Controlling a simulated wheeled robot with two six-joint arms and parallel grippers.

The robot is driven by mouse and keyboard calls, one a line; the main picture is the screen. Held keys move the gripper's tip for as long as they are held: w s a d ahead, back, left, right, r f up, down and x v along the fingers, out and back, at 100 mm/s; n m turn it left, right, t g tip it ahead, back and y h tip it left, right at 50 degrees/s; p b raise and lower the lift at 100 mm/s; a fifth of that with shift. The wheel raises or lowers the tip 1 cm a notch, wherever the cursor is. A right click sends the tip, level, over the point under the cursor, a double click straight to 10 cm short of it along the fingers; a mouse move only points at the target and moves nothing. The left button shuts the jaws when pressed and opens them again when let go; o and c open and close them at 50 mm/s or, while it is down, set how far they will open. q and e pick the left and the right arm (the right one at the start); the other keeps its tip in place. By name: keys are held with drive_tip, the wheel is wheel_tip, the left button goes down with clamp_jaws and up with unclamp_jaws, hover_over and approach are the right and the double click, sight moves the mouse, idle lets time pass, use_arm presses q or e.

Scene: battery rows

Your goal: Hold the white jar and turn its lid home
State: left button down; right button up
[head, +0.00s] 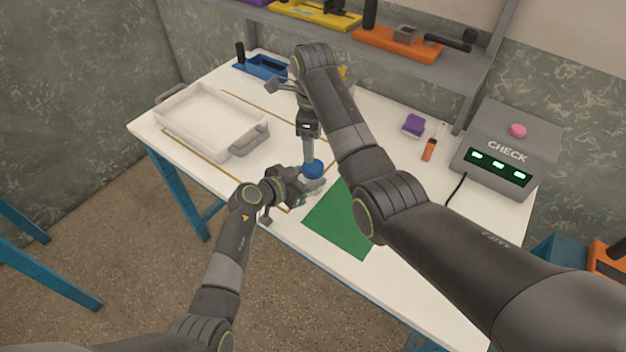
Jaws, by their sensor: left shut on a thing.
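A blue lid (313,169) shows at the front middle of the white table, above the fingers of my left gripper (312,186). My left gripper comes in low from the left and is shut on the white jar under the lid. The jar itself is almost wholly hidden by the fingers and the lid. My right gripper (308,152) points straight down from above, its fingertips at the lid. Its fingers show edge-on, so I cannot tell whether they grip the lid. I cannot tell how the lid sits on the jar.
A white tray (180,140) stands on the left, a green mat (335,222) at the front. A purple block (413,125), an orange object (429,149) and a grey CHECK box (480,168) with green lights stand to the right. A blue tool (262,67) lies at the back.

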drive_tip(key=n, duration=0.8)
drive_tip(key=shift+n, duration=0.4)
drive_tip(key=n, duration=0.7)
drive_tip(key=shift+n, duration=0.4)
drive_tip(key=n, duration=0.2)
drive_tip(key=shift+n, duration=0.4)
drive_tip(key=n, duration=0.4)
drive_tip(key=shift+n, duration=0.3)
drive_tip(key=n, duration=0.7)
